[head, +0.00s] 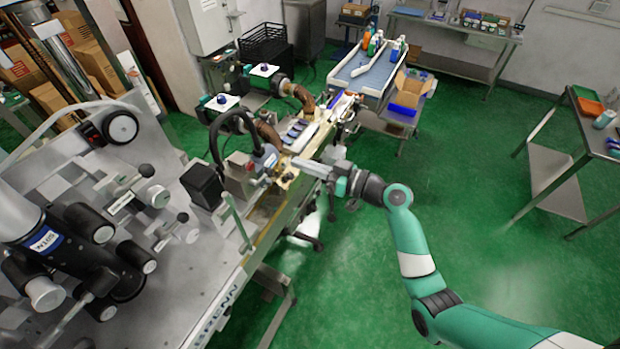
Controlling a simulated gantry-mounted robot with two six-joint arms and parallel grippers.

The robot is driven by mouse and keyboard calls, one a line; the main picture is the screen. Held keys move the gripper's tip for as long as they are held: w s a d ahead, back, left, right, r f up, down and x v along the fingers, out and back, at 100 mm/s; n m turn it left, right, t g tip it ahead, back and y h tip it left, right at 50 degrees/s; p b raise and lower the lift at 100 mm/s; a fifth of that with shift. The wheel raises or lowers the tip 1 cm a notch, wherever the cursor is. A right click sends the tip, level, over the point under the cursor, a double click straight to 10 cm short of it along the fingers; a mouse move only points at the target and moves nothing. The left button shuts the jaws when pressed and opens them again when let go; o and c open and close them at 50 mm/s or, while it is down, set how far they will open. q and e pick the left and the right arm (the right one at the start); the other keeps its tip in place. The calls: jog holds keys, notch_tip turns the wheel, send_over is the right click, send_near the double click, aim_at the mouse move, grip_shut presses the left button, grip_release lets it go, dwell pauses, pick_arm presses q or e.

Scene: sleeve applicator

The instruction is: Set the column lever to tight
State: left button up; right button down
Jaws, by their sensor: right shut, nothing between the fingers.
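The sleeve applicator (150,265) fills the left side of the head view, with a grey plate bearing black rollers and several small handles. I cannot tell for certain which part is the column lever. A pale green upright bar (236,222) stands at the machine's near edge. A small dark knob (287,177) sits on the conveyor bed. My right gripper (296,163) reaches in from the right over the conveyor, its fingers shut and empty, close to the knob and a grey-blue sensor-like part (266,158). Contact cannot be made out. My left gripper is not in view.
A conveyor (306,137) runs away behind my right gripper, with brown curved pipes (268,134) beside it. A blue-topped table (365,75) with bottles stands beyond. A steel cart (580,130) is at the right. Green floor (470,200) is clear between.

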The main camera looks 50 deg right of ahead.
aim_at(263, 177)
pick_arm(q)
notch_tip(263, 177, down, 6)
jog(key=b, duration=0.4)
pick_arm(e)
jog(key=w+a+f, duration=0.2)
jog(key=w+f, duration=0.2)
jog(key=w, duration=0.2)
jog(key=shift+w, duration=0.3)
jog(key=shift+a, duration=0.2)
